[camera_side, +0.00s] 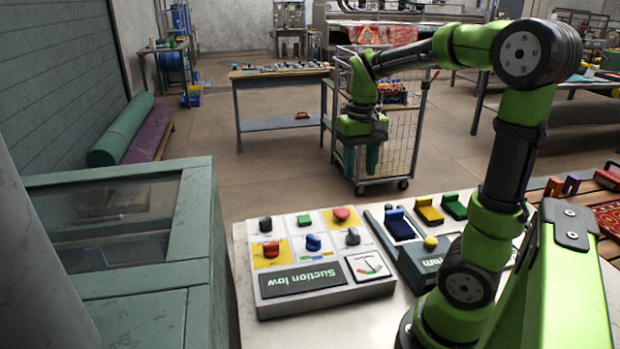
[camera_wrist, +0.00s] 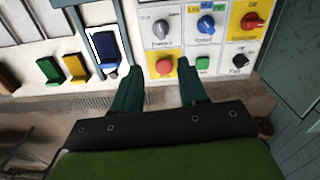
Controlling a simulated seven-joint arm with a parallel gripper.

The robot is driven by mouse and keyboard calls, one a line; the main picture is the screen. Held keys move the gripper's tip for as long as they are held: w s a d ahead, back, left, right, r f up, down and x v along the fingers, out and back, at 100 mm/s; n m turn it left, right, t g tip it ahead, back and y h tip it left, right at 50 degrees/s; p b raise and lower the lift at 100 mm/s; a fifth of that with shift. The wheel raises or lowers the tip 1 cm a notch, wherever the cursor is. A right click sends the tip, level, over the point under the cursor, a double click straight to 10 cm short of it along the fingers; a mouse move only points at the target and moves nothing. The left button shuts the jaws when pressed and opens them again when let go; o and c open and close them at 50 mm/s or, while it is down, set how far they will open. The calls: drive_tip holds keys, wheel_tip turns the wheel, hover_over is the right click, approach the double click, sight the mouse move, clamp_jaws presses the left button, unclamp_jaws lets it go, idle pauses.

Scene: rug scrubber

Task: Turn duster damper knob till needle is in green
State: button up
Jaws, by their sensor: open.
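The control panel (camera_side: 325,291) is a pale box with a dark display reading "Suction low". The grey knob (camera_side: 352,237) at its front right, by the gauge, looks like the damper knob; it also shows in the wrist view (camera_wrist: 161,29) with a blurred label beneath. The gauge (camera_side: 368,266) has a white face with red on it; its needle position is too small to tell. My gripper (camera_side: 360,162) points down, well above and behind the panel. Its green fingers are apart and empty. In the wrist view they (camera_wrist: 159,72) flank the red button (camera_wrist: 165,66), with the grey knob beyond them.
A blue knob (camera_side: 313,242), red knob (camera_side: 271,250), black knob (camera_side: 265,224), and green button (camera_side: 303,219) crowd the panel. Blue, yellow and green rockers (camera_side: 428,212) stand to its right. A teal cabinet (camera_side: 140,260) stands left. Air above the panel is clear.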

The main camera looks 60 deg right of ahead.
sight(354, 230)
wheel_tip(354, 230, down, 16)
drive_tip(key=shift+f, duration=0.15)
idle(0.4)
clamp_jaws()
